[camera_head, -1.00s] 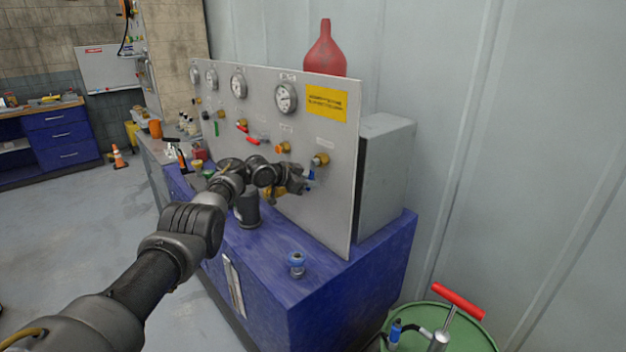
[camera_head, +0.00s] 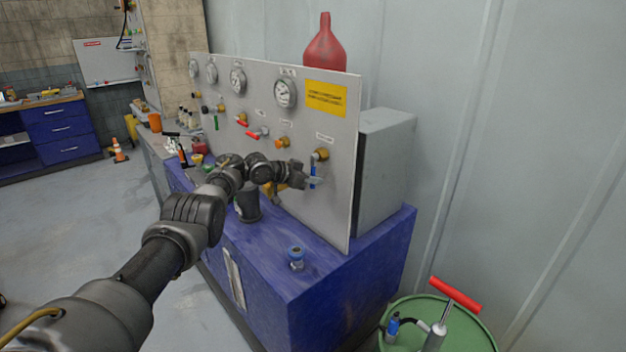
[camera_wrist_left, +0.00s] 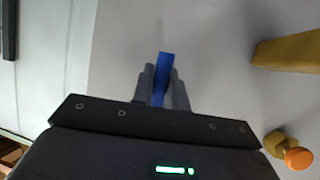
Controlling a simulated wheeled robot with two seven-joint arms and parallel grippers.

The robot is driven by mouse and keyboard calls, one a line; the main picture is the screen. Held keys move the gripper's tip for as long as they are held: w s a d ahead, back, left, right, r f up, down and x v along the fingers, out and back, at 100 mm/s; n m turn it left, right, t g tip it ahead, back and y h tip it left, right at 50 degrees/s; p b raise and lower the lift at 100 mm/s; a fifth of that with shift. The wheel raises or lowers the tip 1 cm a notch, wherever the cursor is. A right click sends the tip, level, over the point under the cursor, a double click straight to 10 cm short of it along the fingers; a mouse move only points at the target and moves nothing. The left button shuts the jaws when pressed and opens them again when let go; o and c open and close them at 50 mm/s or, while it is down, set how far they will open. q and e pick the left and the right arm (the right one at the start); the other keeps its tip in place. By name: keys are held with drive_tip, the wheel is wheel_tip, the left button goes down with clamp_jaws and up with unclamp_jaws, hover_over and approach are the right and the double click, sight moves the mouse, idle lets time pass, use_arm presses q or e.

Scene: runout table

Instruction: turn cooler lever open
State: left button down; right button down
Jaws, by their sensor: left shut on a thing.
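The cooler lever is a blue handle (camera_head: 313,174) below a brass valve (camera_head: 320,155) at the right end of the grey gauge panel (camera_head: 345,140). It hangs about straight down in the head view. My left gripper (camera_head: 313,182) is at the lever, in front of the panel. In the left wrist view the blue lever (camera_wrist_left: 162,75) stands between the two fingers of my left gripper (camera_wrist_left: 161,88), which are shut on it. Part of the lever is hidden by the fingers. My right gripper is not in view.
A blue-topped fitting (camera_head: 296,257) and a dark cylinder (camera_head: 247,205) stand on the blue bench (camera_head: 340,275). A green drum (camera_head: 465,325) with a red-handled pump is front right.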

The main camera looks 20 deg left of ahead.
use_arm(q)
drive_tip(key=c, duration=1.4)
unclamp_jaws()
drive_tip(key=shift+w+d, duration=0.1)
drive_tip(key=shift+d, duration=0.05)
drive_tip(key=shift+r, duration=0.1)
drive_tip(key=shift+s+a+r+p, duration=0.15)
drive_tip(key=shift+s+a+p, duration=0.15)
drive_tip(key=shift+a, duration=0.05)
drive_tip(key=shift+b+v, duration=0.55)
drive_tip(key=shift+v, duration=4.45)
drive_tip(key=shift+s, duration=0.1)
